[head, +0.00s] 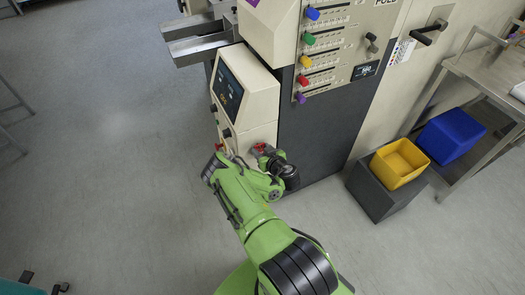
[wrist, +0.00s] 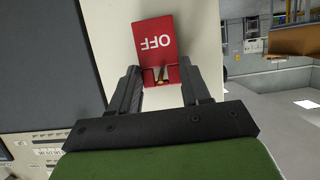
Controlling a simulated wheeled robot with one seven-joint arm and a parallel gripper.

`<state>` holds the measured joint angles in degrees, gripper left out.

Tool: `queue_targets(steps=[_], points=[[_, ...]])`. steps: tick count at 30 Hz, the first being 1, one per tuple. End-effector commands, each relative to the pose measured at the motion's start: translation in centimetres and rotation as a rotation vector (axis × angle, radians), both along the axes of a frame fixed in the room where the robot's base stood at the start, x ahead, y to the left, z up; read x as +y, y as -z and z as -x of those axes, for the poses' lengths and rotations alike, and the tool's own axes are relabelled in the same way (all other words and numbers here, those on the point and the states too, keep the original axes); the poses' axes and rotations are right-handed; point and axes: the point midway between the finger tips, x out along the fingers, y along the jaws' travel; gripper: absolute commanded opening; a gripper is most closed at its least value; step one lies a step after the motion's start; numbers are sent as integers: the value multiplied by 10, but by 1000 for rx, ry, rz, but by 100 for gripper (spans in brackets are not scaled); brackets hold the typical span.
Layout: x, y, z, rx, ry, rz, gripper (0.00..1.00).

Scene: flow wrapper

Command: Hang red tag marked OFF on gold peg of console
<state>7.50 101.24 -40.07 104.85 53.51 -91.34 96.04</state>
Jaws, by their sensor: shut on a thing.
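The red tag (wrist: 156,40) shows in the wrist view with white OFF lettering upside down, against a cream face of the console (wrist: 117,28). My gripper (wrist: 160,68) is shut on the lower part of the tag, with one finger at each side. A small gold piece (wrist: 161,80), which looks like the peg, shows between the fingers at that end of the tag. I cannot tell whether the tag is around it or only in front of it. In the head view, my gripper (head: 264,150) is low beside the cream console (head: 259,104), and a bit of red shows there.
The console has a dark screen (head: 229,91) and small knobs on its left face. A dark machine panel (head: 315,128) stands to the right. A yellow bin (head: 399,163) and a blue bin (head: 450,136) are farther right. The floor at left is clear.

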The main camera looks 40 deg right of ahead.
Motion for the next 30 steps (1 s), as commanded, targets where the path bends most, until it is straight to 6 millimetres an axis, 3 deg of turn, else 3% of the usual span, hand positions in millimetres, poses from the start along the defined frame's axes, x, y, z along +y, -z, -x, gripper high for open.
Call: queue_targets(steps=[5,6,12,22,26,30], points=[[0,0,0,0,0,0,19],[0,0,0,0,0,0,50],[0,0,0,0,0,0,77],[0,-3,6,2,6,-1,77],[5,-15,25,-5,12,-6,77],[15,-29,60,0,10,-7,77]])
